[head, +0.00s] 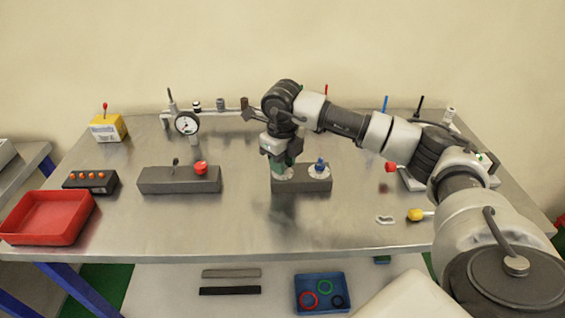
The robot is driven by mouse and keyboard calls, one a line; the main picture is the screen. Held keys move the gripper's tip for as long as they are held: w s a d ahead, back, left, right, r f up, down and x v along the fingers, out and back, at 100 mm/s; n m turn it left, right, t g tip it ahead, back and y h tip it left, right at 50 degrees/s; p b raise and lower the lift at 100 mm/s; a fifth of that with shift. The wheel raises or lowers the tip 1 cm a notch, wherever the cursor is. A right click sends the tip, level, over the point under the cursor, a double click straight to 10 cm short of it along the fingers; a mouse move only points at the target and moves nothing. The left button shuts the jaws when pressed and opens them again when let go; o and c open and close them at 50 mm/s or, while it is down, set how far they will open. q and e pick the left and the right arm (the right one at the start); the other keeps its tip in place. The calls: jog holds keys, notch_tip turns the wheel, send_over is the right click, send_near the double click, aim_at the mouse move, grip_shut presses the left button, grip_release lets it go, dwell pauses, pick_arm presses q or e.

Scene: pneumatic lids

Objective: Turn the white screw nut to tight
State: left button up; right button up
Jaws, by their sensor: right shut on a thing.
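A dark grey block (303,186) on the metal table carries two fittings. The right one has a white ring (319,174) at its base and a blue top. The left one has a white ring (283,176) and a green part above it. My right gripper (280,157) points down over the left fitting and is shut on the green part, just above the white ring. The jaws and wrist hide much of this fitting. I cannot tell which white ring is the screw nut or how tight it is. My left gripper is not in view.
Left of it stands another grey block (178,180) with a red knob. A dial gauge (187,124) and a rail stand behind. A red tray (48,218) is front left. A yellow-knobbed tool (416,214) lies front right. The front middle of the table is clear.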

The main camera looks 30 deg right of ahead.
jog(key=shift+r, duration=0.1)
jog(key=o, duration=0.9)
notch_tip(320, 180, up, 11)
jog(key=shift+f+b, duration=0.1)
jog(key=shift+b, duration=0.45)
jog(key=shift+f, duration=0.1)
